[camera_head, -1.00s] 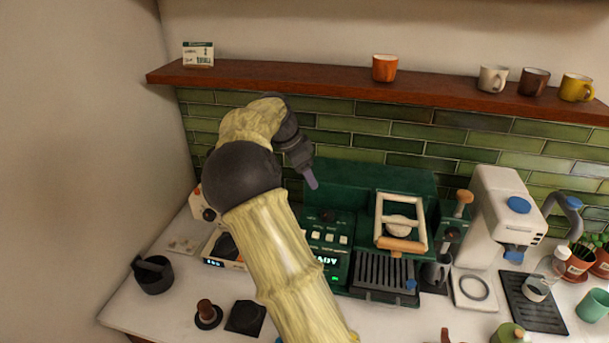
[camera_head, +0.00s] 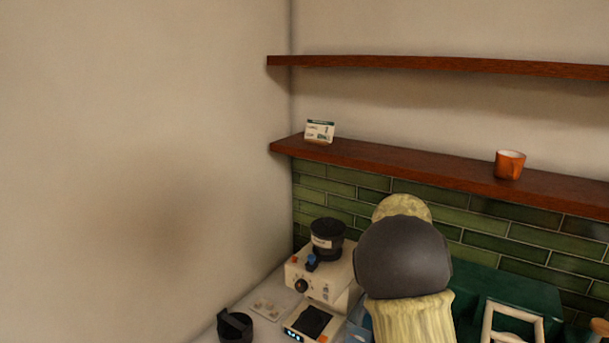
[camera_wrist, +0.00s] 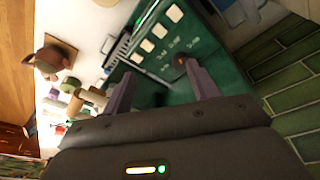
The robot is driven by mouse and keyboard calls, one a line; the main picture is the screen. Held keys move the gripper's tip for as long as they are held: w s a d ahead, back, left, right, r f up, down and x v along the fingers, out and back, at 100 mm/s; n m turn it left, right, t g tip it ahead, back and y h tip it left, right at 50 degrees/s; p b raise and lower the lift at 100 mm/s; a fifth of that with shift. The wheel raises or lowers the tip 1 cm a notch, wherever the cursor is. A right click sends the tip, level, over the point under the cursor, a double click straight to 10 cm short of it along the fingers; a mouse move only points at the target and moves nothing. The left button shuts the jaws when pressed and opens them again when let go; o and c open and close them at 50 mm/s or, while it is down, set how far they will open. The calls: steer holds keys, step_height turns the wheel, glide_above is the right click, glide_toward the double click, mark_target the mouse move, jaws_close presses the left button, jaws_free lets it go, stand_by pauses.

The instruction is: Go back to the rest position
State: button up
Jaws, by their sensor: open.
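My gripper (camera_wrist: 160,84) shows in the wrist view with its two purple-grey fingers spread apart and nothing between them. It faces the green espresso machine (camera_wrist: 150,50), whose button panel lies just beyond the fingers; the distance is hard to tell. In the head view my arm rises at the lower right in front of the machine (camera_head: 515,290), and its dark joint hides the gripper there.
A cream grinder (camera_head: 320,275) with a black hopper stands left of my arm, near the wall corner. A black container (camera_head: 235,326) is at the counter's left. A wooden shelf (camera_head: 420,168) above holds an orange mug (camera_head: 509,165) and a small card (camera_head: 319,131).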

steer(key=s+a+f+n+y, duration=0.1)
steer(key=s+a+f+n, duration=0.1)
steer(key=s+a+n, duration=0.2)
steer(key=s+a+f+n+t+b, duration=0.1)
steer(key=s+a+f+n, duration=0.2)
steer(key=s, duration=0.7)
steer(key=s+a+f+n+t+y+b, duration=0.1)
steer(key=s+a+f+n, duration=0.2)
steer(key=s+n, duration=0.4)
steer(key=shift+s+a+y, duration=0.3)
steer(key=shift+a, duration=0.55)
